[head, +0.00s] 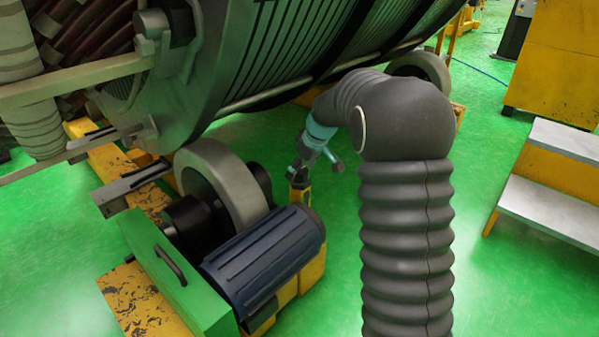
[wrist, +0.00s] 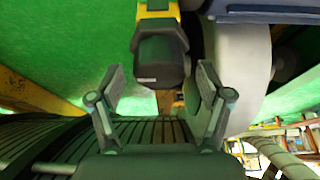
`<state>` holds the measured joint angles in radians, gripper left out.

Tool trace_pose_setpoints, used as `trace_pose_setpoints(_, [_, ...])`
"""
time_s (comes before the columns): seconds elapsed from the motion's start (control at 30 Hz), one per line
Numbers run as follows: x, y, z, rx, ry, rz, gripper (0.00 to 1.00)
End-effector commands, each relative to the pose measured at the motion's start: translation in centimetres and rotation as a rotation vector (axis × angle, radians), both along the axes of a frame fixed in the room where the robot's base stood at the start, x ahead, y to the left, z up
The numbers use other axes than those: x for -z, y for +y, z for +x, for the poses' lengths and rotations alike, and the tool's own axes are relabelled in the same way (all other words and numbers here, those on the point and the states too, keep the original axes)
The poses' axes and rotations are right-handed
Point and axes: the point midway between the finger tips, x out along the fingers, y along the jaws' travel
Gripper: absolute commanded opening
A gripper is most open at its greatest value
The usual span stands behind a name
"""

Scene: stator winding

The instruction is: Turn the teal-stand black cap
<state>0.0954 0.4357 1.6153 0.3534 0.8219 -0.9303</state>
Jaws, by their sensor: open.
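A black cap-like block (wrist: 160,58) with a small pale label sits on the end of a yellow post (wrist: 157,12) in the wrist view. My gripper (wrist: 158,80) is open, with one finger on each side of the block's near end. I cannot tell whether either finger touches it. In the head view my gripper (head: 315,163) hangs just above the dark-topped yellow post (head: 301,194), beside the blue motor. No teal stand is clearly seen.
A blue ribbed motor (head: 265,262) and a grey roller wheel (head: 222,185) stand left of my gripper. The large green ribbed drum (head: 250,55) hangs overhead. Grey-topped yellow steps (head: 550,210) are at the right. Green floor (head: 480,150) lies open between.

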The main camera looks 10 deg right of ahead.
Motion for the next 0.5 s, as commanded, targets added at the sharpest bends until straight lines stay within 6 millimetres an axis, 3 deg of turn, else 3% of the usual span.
trace_pose_setpoints(0.43, [0.89,0.26,0.31,-0.001,0.000,0.000,0.78])
trace_pose_setpoints(0.5, [0.89,0.26,0.31,-0.001,0.000,0.000,0.60])
